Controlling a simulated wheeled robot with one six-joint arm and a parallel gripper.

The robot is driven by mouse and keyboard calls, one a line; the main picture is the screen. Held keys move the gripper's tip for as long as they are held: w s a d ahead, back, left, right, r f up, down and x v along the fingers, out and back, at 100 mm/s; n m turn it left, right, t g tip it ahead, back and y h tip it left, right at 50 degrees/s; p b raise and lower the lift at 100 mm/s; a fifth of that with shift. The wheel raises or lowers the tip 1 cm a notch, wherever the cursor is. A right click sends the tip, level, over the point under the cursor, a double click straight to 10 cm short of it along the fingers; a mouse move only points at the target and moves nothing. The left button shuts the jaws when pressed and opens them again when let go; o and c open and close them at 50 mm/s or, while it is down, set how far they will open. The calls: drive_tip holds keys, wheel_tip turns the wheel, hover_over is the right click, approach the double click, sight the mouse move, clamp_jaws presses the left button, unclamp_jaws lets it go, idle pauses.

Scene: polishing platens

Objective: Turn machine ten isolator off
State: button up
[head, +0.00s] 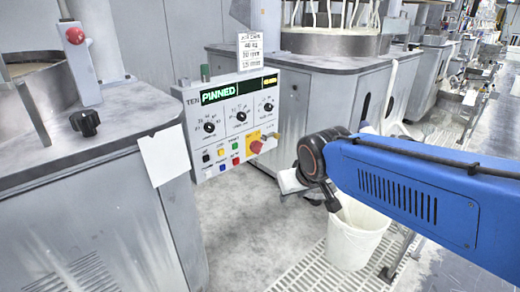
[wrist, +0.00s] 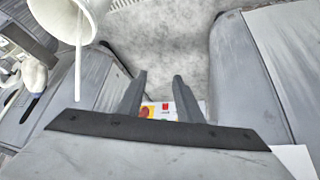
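The control panel (head: 233,120) marked TEN stands in the middle of the head view, with a lit green display (head: 219,95) reading PINNED. At its lower right is a red knob (head: 256,147) on a yellow plate (head: 252,136); its exact setting is too small to read. In the wrist view, part of a white panel (wrist: 165,114) with red and yellow patches shows between the fingers. My gripper (wrist: 160,76) is open, with two dark fingers apart and nothing between the tips. The arm's end hangs right of the panel in the head view, apart from it.
A grey machine with a black knob (head: 85,121) and red button (head: 75,35) stands at left. A white paper sheet (head: 163,155) hangs on its edge. A white bin (head: 350,250) stands below my arm. Another grey machine (head: 320,85) is behind. Floor between them is clear.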

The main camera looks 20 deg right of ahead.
drive_tip(key=w+d+f+m+t, duration=0.1)
drive_tip(key=w+d+t, duration=0.35)
drive_tip(key=w, duration=0.85)
drive_tip(key=w+d+f+m+t, duration=0.1)
drive_tip(key=w+d+f, duration=0.1)
drive_tip(key=w+d, duration=0.8)
drive_tip(key=m+t+y, duration=0.2)
drive_tip(key=t+y, duration=0.4)
drive_tip(key=y, duration=0.1)
approach(262, 148)
drive_tip(key=shift+g, duration=0.25)
drive_tip(key=x, duration=1.1)
drive_tip(key=shift+w+a+r, duration=0.1)
drive_tip(key=shift+w+r, duration=0.05)
drive_tip(key=shift+c, duration=0.6)
clamp_jaws()
